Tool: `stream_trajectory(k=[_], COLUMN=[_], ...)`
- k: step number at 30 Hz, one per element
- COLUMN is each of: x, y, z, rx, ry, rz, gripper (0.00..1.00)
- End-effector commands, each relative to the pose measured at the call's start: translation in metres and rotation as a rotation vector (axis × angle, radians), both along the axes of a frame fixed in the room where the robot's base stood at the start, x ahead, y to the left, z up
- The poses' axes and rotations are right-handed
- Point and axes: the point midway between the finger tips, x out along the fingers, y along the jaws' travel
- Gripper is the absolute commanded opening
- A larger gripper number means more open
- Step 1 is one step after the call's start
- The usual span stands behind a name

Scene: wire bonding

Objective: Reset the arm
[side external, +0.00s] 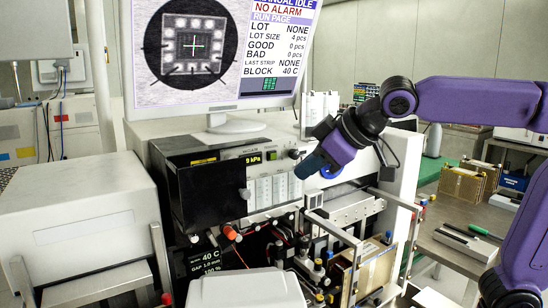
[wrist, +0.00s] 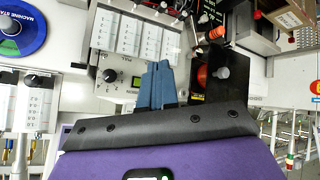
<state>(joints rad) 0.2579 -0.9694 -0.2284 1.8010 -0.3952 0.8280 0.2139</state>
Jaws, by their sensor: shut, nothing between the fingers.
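My gripper (wrist: 157,85) is shut and empty, its two blue-grey fingers together in the wrist view. In the side external view my gripper (side external: 308,166) hangs in the air in front of the white wire bonding machine (side external: 402,170), right of its black box (side external: 200,185). The fingers point down and to the left. In the wrist view the fingertips show in front of a front panel with a round knob (wrist: 110,76) and a label block (wrist: 128,36). I cannot tell how far the fingertips are from the panel.
A monitor (side external: 285,90) stands on top of the machine. A metal rail frame (side external: 335,228) and a white cover (side external: 246,290) lie below my gripper. A white housing (side external: 75,215) is at the left. A steel table (side external: 450,255) with brown magazines (side external: 462,184) is at the right.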

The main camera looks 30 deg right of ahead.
Motion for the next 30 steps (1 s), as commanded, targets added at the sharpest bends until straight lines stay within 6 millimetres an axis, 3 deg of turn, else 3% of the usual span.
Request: stream_trajectory(k=[12, 17, 23, 30], x=[-0.001, -0.018, -0.075, -0.161], y=[0.000, -0.001, -0.010, -0.040], z=[-0.001, -0.024, -0.086, -0.158], rx=[-0.001, -0.027, -0.108, -0.226], ry=[0.002, 0.061, 0.228, 0.439], rz=[0.002, 0.040, 0.150, 0.280], gripper=[0.00, 0.00, 0.00, 0.00])
